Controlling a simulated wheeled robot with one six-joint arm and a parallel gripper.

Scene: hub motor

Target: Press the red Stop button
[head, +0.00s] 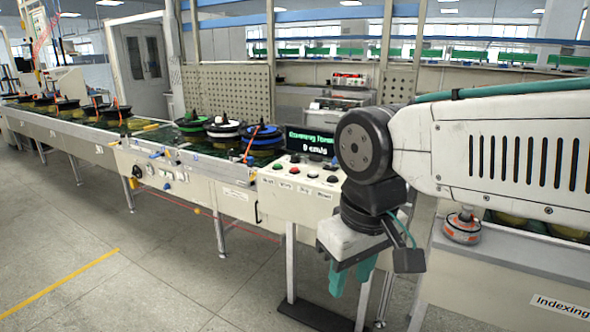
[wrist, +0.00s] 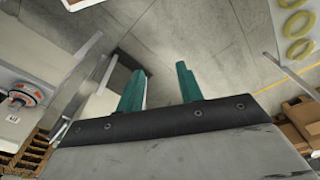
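The control panel (head: 268,192) stands in the middle of the head view, with a row of small buttons on its sloped top and labels along its front edge. The red Stop button (head: 312,175) appears to be in this row, but it is small and its label is hard to read. My gripper (head: 350,282) hangs to the right of the panel and lower than its top, pointing down, apart from the buttons. In the wrist view its two teal fingers (wrist: 160,75) are spread with nothing between them. The panel buttons do not show in the wrist view.
A display (head: 310,143) stands behind the buttons. A conveyor (head: 75,128) with several wheel hubs runs left. A bench (head: 500,278) labelled Indexing, with an orange and white round part (head: 462,226), is at right. Grey floor (head: 120,220) is open in front.

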